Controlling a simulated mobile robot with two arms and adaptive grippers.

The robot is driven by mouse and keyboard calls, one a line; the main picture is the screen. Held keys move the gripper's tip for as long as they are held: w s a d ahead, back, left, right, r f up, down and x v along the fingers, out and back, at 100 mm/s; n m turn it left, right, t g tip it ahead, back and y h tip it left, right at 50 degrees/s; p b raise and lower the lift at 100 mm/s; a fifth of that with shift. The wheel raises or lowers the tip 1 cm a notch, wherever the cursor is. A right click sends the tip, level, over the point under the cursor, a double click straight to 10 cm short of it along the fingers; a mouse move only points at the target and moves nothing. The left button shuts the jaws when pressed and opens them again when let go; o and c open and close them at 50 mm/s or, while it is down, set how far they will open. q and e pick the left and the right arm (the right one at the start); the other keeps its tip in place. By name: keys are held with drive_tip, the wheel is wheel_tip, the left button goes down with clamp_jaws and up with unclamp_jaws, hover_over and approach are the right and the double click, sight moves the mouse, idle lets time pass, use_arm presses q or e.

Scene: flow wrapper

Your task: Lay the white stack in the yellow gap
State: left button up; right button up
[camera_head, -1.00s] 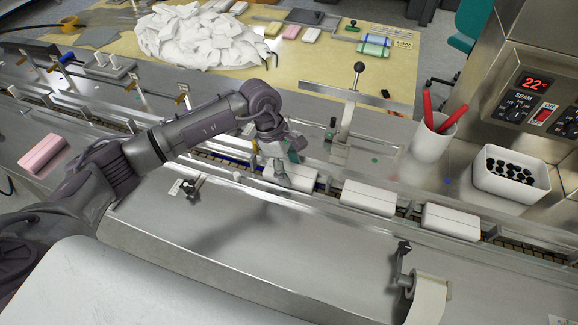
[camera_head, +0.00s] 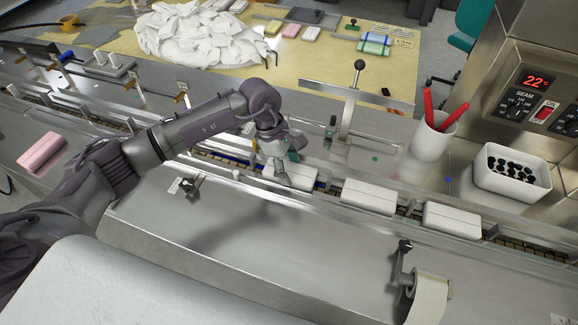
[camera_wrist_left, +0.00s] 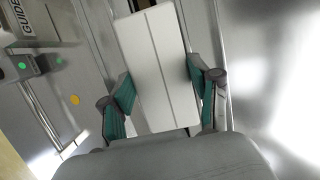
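A white stack (camera_head: 292,176) with a dark line along its top is at the conveyor channel in the head view, left of the other white stacks. My left gripper (camera_head: 283,163) is over it, pointing down. In the left wrist view the same stack (camera_wrist_left: 158,65) lies between the green finger pads, which appear to press on its two long sides. I cannot tell whether its underside touches the belt. No yellow gap can be made out clearly; my gripper and arm cover part of the channel. My right gripper is not in view.
Two more white stacks (camera_head: 369,196) (camera_head: 452,220) lie in the channel to the right. A pink block (camera_head: 42,152) lies at the left. A roll holder (camera_head: 406,275) is in front.

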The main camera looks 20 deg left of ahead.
use_arm(q)
drive_tip(key=o, duration=0.5)
drive_tip(key=shift+o, duration=0.2)
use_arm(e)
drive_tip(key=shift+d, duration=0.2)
use_arm(q)
drive_tip(key=v, duration=1.2)
drive_tip(key=shift+s+f, duration=0.1)
